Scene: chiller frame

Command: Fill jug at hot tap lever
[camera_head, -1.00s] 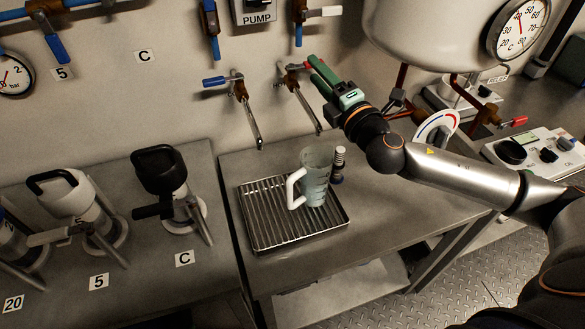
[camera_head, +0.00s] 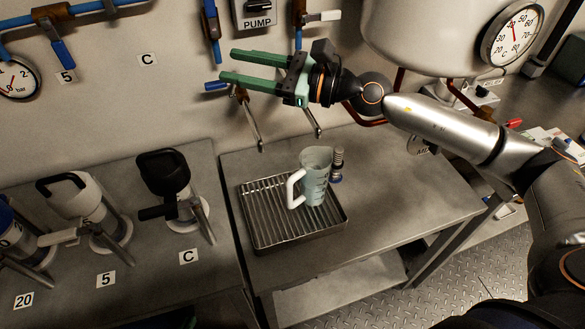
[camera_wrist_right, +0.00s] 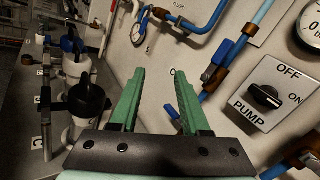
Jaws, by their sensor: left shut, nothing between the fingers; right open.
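The jug (camera_head: 314,178), pale and translucent with a white handle on its left, stands upright on the slatted drip tray (camera_head: 262,246). I cannot tell its fill level. A tap spout (camera_head: 312,122) hangs above the jug; its red lever is hidden behind my right gripper. The other tap, with a blue lever (camera_head: 215,86), is to the left, its spout (camera_head: 252,122) pointing down. My right gripper (camera_head: 229,66) is open and empty, its green fingers pointing left above the taps. They also show in the right wrist view (camera_wrist_right: 155,92). My left gripper is not in view.
Several lidded vessels, one with a black lid (camera_head: 163,170), stand on the left bench. A large tank (camera_head: 418,38) with a gauge (camera_head: 513,34) hangs at upper right. A pump switch (camera_head: 258,8) is on the wall.

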